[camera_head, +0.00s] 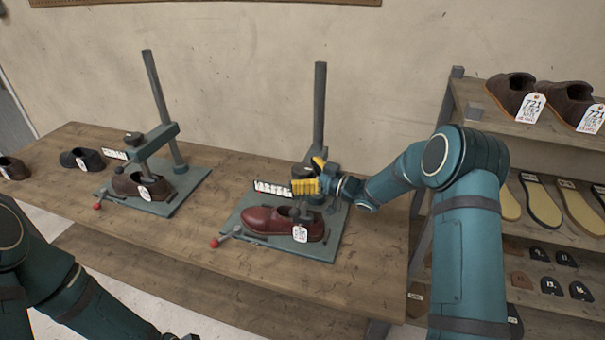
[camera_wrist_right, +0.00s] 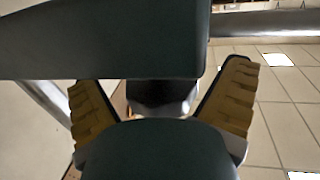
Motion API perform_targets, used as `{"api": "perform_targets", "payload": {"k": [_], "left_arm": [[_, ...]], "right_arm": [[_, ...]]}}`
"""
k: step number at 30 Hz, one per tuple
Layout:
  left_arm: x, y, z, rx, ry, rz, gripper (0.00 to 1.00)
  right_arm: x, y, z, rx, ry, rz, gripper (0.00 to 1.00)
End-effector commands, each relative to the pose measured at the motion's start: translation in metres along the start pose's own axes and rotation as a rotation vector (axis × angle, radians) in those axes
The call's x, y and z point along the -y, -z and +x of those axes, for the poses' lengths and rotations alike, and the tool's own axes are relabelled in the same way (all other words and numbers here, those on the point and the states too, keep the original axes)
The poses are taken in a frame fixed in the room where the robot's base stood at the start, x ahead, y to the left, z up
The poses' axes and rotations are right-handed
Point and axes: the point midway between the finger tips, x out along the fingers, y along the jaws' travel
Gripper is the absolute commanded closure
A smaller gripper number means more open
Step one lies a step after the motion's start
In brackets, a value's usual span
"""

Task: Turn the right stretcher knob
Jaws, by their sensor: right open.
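The right stretcher (camera_head: 319,110) is a grey post on a green base plate, with a dark red shoe (camera_head: 270,223) on it. A dark knob (camera_head: 302,171) shows at the top of its arm, partly hidden by my right gripper (camera_head: 312,184). The gripper has yellow finger pads and is at the knob, just to its right. In the right wrist view the pads (camera_wrist_right: 165,105) are wide apart and open, with a dark rounded part between them. I cannot tell whether they touch it.
The left stretcher (camera_head: 160,105) holds a brown shoe (camera_head: 143,186) and has its own dark knob (camera_head: 133,138). More shoes (camera_head: 82,158) stand at the table's left. A shelf rack (camera_head: 530,130) with shoes and soles is at right. The front of the wooden table (camera_head: 200,240) is clear.

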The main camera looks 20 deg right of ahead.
Motion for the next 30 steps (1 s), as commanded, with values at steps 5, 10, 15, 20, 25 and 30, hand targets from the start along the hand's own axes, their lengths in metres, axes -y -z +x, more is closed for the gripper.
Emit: {"api": "perform_targets", "payload": {"k": [5,10,15,20,25,30], "left_arm": [[0.0,0.0,0.0,0.0,0.0,0.0,0.39],[0.0,0.0,0.0,0.0,0.0,0.0,0.39],[0.0,0.0,0.0,0.0,0.0,0.0,0.39],[0.0,0.0,0.001,0.0,0.0,0.0,0.39],[0.003,-0.003,0.008,0.006,-0.001,0.002,0.39],[0.008,-0.009,0.021,0.018,-0.002,0.005,0.39]], "right_arm": [[0.0,0.0,0.0,0.0,0.0,0.0,0.13],[0.0,0.0,0.0,0.0,0.0,0.0,0.71],[0.0,0.0,-0.001,0.0,0.0,0.0,0.72],[0.0,-0.001,-0.001,0.001,-0.006,0.0,0.72],[0.001,-0.002,-0.001,0.0,-0.046,0.002,0.72],[0.001,-0.004,-0.002,0.001,-0.138,0.003,0.72]]}}
